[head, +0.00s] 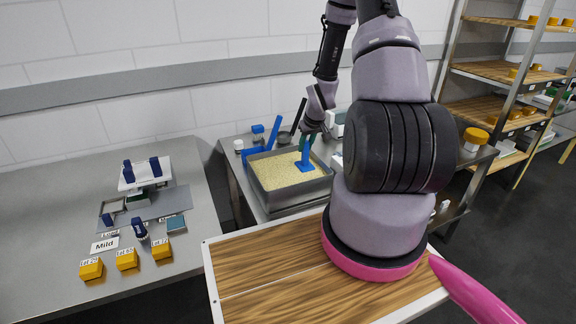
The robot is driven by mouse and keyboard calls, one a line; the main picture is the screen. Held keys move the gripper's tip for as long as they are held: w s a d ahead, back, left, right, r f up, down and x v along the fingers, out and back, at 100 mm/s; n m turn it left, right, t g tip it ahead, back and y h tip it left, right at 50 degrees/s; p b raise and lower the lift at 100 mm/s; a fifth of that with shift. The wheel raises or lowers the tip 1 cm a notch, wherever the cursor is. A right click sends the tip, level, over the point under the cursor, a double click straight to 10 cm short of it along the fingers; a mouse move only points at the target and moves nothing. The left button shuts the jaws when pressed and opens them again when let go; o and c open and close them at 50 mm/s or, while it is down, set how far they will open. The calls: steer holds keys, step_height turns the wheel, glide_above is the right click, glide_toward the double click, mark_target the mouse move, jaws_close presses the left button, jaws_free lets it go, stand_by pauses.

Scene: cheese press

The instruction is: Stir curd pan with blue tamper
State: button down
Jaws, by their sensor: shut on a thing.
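The curd pan (262,200) is a grey rectangular pan filled with pale yellow curd (275,172), on the steel table in the middle of the head view. The blue tamper (305,157) stands roughly upright at the right part of the pan, its foot at the curd's surface. Whether the foot is sunk into the curd is hard to tell. My gripper (309,136) is above the pan's right side, shut on the upper part of the tamper. My arm hides part of the area right of the pan.
Behind the pan are a blue tool (275,131), a small blue box (258,130) and a dark bowl (284,138). A left table holds yellow blocks (127,259), a "Mild" label (104,245) and a small press (146,175). A wooden-topped surface (265,268) is in front; shelves (497,71) stand right.

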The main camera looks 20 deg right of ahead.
steer(key=shift+r, duration=4.2)
